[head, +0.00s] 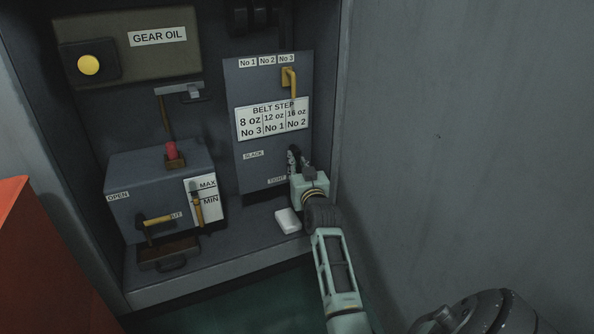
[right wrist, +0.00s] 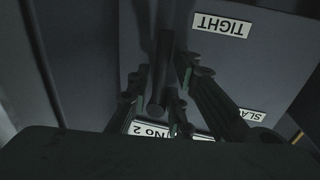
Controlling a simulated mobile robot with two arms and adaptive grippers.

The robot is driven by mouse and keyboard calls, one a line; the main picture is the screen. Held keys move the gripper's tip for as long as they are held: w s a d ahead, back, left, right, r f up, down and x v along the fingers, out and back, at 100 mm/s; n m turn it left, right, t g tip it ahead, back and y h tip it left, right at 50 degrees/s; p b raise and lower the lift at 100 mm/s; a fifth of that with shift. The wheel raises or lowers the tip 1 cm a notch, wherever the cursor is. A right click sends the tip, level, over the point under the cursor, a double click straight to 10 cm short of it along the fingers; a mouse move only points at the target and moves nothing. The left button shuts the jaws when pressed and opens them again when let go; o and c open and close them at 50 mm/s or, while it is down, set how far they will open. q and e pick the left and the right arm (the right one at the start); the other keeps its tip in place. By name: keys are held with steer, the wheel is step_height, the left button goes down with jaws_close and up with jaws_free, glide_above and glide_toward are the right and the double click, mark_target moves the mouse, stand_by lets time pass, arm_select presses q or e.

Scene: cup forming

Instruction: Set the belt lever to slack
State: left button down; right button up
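The belt panel (head: 245,110) in the head view carries a SLACK label (head: 253,154) and, lower and further right, a TIGHT label (head: 277,181). My right gripper (head: 295,160) is at the panel's lower right edge and hides the belt lever there. In the right wrist view, a dark round-ended bar, apparently the lever (right wrist: 162,70), stands between the fingers of my right gripper (right wrist: 162,72). Narrow gaps seem to show on both sides of it. The TIGHT label (right wrist: 222,25) and part of the SLACK label (right wrist: 252,114) lie to its right. My left gripper is out of view.
A grey box with a red knob (head: 172,152) and yellow handle (head: 158,220) stands left of the panel. A yellow hook-shaped handle (head: 290,82) is above. A white block (head: 288,221) lies on the shelf below my gripper. A wall (head: 460,140) closes the right side.

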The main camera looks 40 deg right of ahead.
steer(key=shift+w+d+r, duration=0.1)
steer(key=shift+w+d, duration=0.1)
steer(key=shift+w, duration=0.15)
steer(key=shift+c, duration=0.2)
jaws_close()
